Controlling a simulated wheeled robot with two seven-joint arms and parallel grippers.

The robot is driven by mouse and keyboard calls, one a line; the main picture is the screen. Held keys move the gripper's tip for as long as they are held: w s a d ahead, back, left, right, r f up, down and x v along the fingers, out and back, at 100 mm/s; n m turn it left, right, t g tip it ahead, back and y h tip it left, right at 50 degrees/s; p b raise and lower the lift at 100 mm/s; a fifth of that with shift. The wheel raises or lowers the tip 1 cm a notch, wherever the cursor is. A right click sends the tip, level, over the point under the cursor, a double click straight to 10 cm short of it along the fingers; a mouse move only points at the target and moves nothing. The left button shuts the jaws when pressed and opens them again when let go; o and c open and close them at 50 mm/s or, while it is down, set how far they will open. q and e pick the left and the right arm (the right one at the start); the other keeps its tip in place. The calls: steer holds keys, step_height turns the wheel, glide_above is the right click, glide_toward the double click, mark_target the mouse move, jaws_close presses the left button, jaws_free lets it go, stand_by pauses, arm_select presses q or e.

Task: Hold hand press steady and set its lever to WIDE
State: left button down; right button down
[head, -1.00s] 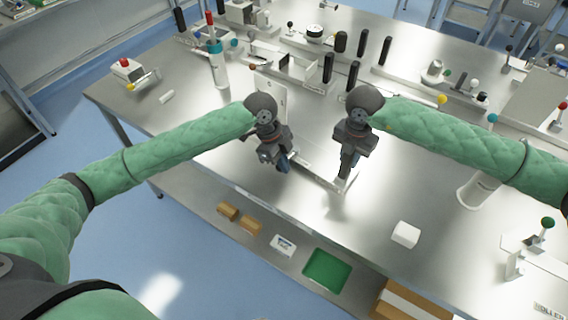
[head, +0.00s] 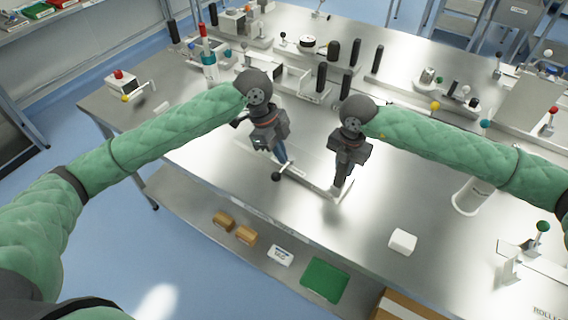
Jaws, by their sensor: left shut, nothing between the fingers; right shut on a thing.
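The hand press (head: 312,178) is a low pale base on the steel table, lying between my two grippers. A thin lever with a dark ball knob (head: 276,176) sticks out at its left end. My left gripper (head: 281,158) is shut and empty, just above the knob; whether it touches the lever I cannot tell. My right gripper (head: 341,187) is shut on the right end of the press, and its fingers hide the part held. I cannot read any WIDE mark, and the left hand covers part of the press behind it.
Several fixtures with black posts (head: 333,52) stand along the back. A white bottle with a blue collar (head: 208,62) is at the back left. Boxes and a green tray (head: 325,279) sit on the lower shelf. Table between is clear.

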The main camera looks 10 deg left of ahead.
arm_select(q)
steer(key=shift+a+r, duration=0.15)
steer(key=shift+r, duration=0.1)
steer(key=s+d+m+t+y, duration=0.2)
steer(key=s+d+y, duration=0.1)
steer(key=d+y, duration=0.3)
steer(key=shift+s+d+m+t, duration=0.15)
steer(key=shift+d+m+t, duration=0.15)
steer(key=shift+d, duration=0.1)
stand_by(0.4)
steer(key=shift+r, duration=0.1)
stand_by(0.3)
